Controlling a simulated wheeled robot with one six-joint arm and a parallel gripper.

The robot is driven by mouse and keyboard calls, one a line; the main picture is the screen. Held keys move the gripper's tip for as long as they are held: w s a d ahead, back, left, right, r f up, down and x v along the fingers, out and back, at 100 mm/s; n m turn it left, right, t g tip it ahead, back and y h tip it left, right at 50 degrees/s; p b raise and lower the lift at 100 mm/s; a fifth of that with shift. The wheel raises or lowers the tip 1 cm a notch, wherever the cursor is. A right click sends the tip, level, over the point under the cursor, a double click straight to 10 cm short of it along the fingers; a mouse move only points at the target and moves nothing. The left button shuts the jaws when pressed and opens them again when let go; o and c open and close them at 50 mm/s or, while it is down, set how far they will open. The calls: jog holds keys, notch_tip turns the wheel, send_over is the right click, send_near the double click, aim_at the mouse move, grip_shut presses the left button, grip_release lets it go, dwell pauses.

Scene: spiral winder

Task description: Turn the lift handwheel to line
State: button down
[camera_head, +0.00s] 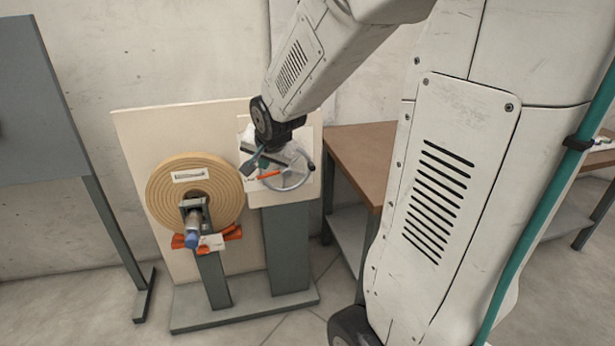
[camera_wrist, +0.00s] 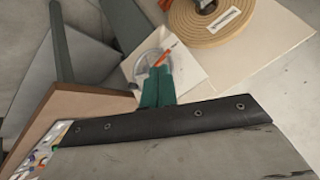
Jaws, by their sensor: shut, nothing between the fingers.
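The lift handwheel (camera_head: 299,181) is a pale grey metal ring on a white plate at the right of the cream panel. An orange pointer (camera_head: 268,175) lies across its left part. In the wrist view the handwheel (camera_wrist: 142,66) and the orange pointer (camera_wrist: 167,53) show just beyond my fingers. My gripper (camera_head: 250,167) is in front of the wheel's upper left and hides part of it. Its teal fingers are together and empty, and they overlap the wheel in the wrist view (camera_wrist: 157,82). I cannot tell whether they touch it. Any line mark is too small to make out.
A tan wound coil (camera_head: 165,184) with a blue-tipped spindle (camera_head: 192,238) and orange handles is left of the wheel. A brown table (camera_head: 358,150) stands close on the right. A grey board (camera_head: 35,100) on a stand is at far left. Floor in front is clear.

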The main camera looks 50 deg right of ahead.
jog(key=w+d+f+m+t+h, duration=0.1)
jog(key=w+d+f+m+t, duration=0.15)
jog(key=d+f+m, duration=0.35)
jog(key=w+d+f+m+t, duration=0.2)
jog(key=w+d+f, duration=0.2)
jog(key=d, duration=0.3)
jog(key=w+d+f+m+t+h, duration=0.1)
jog(key=w+d+f+m+t, duration=0.2)
jog(key=d, duration=0.4)
jog(key=s+d+f+m+t+h, duration=0.35)
jog(key=s+d+f+m, duration=0.35)
jog(key=s+f+m, duration=0.45)
jog(key=w+d+r, duration=0.2)
jog(key=w+r, duration=0.1)
jog(key=w, duration=0.8)
jog(key=shift+d+r+t, duration=0.15)
jog(key=shift+t, duration=0.15)
